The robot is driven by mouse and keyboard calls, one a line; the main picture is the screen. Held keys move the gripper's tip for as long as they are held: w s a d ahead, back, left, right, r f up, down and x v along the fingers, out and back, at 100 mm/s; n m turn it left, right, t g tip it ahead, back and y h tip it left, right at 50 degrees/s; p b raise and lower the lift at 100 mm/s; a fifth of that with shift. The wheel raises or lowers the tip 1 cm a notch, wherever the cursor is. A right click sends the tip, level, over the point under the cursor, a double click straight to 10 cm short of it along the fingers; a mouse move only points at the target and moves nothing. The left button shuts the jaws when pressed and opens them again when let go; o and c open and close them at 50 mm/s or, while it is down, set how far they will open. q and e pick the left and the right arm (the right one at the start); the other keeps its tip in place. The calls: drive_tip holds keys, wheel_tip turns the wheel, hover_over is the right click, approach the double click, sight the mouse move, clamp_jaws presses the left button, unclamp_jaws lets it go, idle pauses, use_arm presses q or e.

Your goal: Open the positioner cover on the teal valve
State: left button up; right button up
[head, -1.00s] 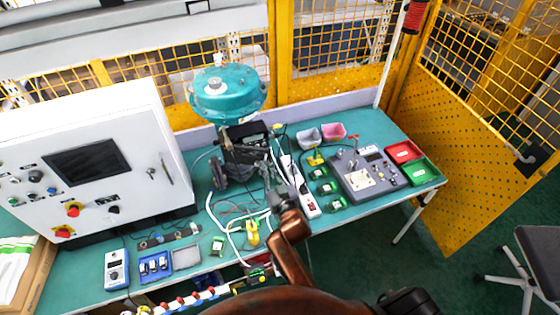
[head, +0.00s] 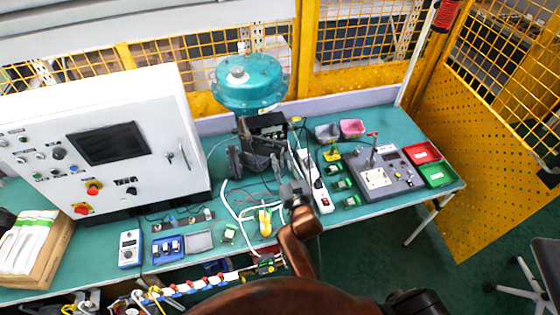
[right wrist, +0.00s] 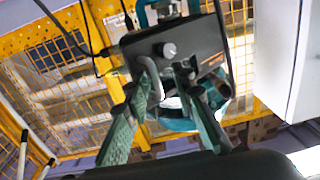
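The teal valve (head: 250,84) stands at the back middle of the bench, its round actuator on top. The dark positioner (head: 268,128) is mounted below the actuator; in the right wrist view it is a dark box (right wrist: 205,38) with a round silver knob. I cannot tell a separate cover edge or see it standing open. My right gripper (head: 284,172) is low in front of the positioner. In the right wrist view its fingers (right wrist: 168,78) are parted, with tips close to the box face and a pale bent rod by the left tip. Contact is unclear. My left gripper is not in view.
A white control cabinet (head: 105,140) stands left of the valve. A white power strip (head: 313,182), loose cables and a yellow tool (head: 265,222) lie near my right gripper. A grey instrument box (head: 400,180) and red and green bins (head: 437,173) sit to the right.

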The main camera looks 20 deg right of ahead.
drive_tip(key=s, duration=0.7)
drive_tip(key=shift+s, duration=0.25)
drive_tip(key=shift+a, duration=0.1)
